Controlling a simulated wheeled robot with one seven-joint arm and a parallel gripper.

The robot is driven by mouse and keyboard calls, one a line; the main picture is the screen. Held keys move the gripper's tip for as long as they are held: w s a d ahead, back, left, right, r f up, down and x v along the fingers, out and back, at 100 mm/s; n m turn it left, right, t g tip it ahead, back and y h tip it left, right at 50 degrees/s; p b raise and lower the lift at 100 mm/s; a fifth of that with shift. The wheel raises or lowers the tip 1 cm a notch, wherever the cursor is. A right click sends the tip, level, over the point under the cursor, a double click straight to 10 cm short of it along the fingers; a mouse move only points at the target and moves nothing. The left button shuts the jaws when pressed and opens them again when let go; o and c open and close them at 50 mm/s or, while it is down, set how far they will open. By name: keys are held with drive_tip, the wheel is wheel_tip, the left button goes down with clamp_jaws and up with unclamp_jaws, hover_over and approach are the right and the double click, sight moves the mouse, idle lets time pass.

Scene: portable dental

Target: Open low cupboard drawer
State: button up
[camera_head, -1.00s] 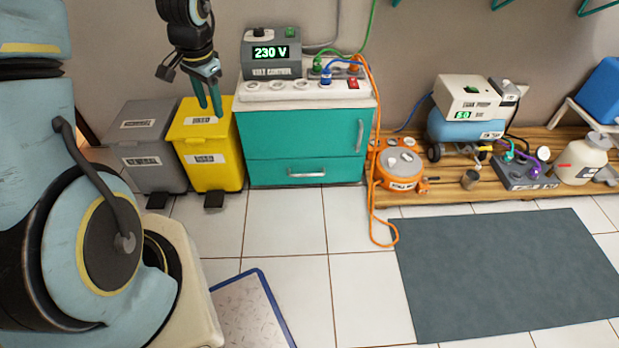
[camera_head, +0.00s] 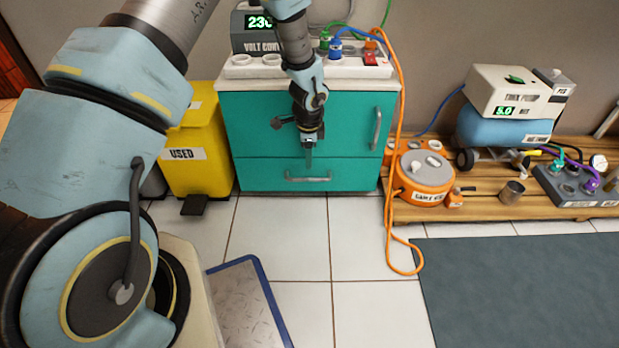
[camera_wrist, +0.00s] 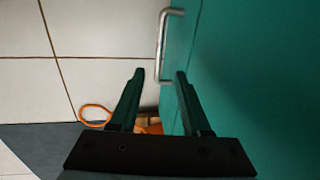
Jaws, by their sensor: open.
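The teal low cupboard (camera_head: 350,122) stands against the wall, with its low drawer (camera_head: 250,174) shut flush at the bottom. My gripper (camera_head: 308,160) is open and points down in front of the cupboard. In the wrist view the two fingers (camera_wrist: 160,75) are spread and empty. The metal handle (camera_wrist: 165,40) lies past the fingertips, towards the top of that view, not between them. The teal front fills the right side there.
A vertical door handle (camera_head: 376,129) is on the cupboard's right. A yellow bin (camera_head: 197,155) stands to the left. Tiles (camera_head: 285,235) in front are clear.

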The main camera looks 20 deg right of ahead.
sight(308, 179)
drive_tip(key=f+b, duration=0.1)
drive_tip(key=f, duration=0.2)
drive_tip(key=w+f+b, duration=0.1)
drive_tip(key=f, duration=0.2)
drive_tip(key=f+b, duration=0.2)
drive_tip(key=f, duration=0.1)
drive_tip(key=shift+w+d+f, duration=0.3)
drive_tip(key=shift+f, duration=0.05)
drive_tip(key=shift+c, duration=0.4)
clamp_jaws()
idle(0.5)
